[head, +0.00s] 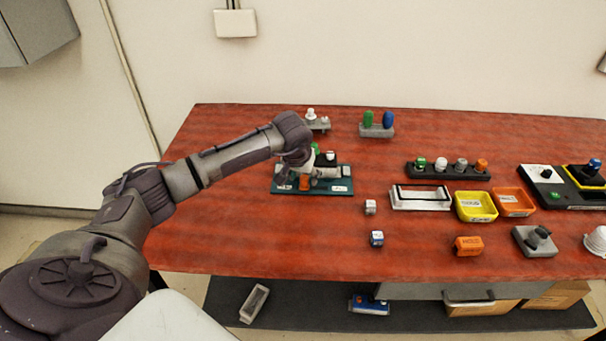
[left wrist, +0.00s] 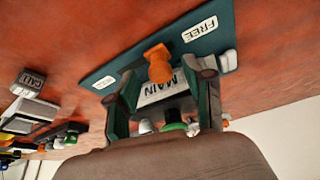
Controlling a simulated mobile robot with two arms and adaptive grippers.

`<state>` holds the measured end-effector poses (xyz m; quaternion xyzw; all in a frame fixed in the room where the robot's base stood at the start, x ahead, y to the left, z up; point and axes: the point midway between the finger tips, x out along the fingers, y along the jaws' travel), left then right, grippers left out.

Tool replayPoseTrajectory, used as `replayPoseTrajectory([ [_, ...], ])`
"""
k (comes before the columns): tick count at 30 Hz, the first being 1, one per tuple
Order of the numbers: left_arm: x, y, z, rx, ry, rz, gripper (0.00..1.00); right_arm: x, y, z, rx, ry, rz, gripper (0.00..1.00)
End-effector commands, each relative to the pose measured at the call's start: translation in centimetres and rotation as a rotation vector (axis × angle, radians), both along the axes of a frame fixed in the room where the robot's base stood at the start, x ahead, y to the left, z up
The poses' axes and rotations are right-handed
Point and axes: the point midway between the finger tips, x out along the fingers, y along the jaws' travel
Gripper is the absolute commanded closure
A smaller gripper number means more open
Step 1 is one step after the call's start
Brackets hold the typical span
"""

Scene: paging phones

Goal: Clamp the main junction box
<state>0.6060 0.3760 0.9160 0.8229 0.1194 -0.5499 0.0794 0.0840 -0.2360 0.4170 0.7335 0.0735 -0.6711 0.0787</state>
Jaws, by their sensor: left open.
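A teal board (head: 312,191) with white labels lies on the red table at its left-centre. In the left wrist view the board (left wrist: 205,42) shows two labels reading FREE. A junction box labelled MAIN (left wrist: 165,90) is on it, with an orange knob (left wrist: 159,63) on the board side. The knob also shows in the head view (head: 305,184). My left gripper (head: 303,165) is over the board, partly hiding the box. In the left wrist view its open fingers (left wrist: 164,98) stand on either side of the MAIN box; contact cannot be told. My right gripper is out of view.
A grey holder (head: 377,131) with green and blue pegs stands behind. Small cubes (head: 370,207) (head: 377,239) lie to the right of the board. Further right are a white tray (head: 420,205), a yellow bin (head: 477,214), an orange bin (head: 514,210) and an orange block (head: 468,246).

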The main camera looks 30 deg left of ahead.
Motion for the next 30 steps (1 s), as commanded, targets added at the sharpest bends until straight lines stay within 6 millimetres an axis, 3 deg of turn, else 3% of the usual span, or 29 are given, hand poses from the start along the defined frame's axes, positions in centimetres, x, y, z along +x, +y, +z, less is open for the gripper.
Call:
replayPoseTrajectory([
  [7,0.0,0.0,-0.1,0.000,0.000,0.000,0.48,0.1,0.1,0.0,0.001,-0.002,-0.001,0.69],
  [17,0.0,0.0,-0.1,0.000,0.000,0.000,1.00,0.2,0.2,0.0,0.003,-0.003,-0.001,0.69],
  [25,0.1,-0.1,-0.1,-0.001,0.000,0.000,1.00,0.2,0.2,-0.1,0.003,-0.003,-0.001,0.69],
  [30,1.5,-2.4,-0.3,-0.006,-0.003,-0.003,1.00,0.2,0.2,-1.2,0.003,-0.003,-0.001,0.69],
])
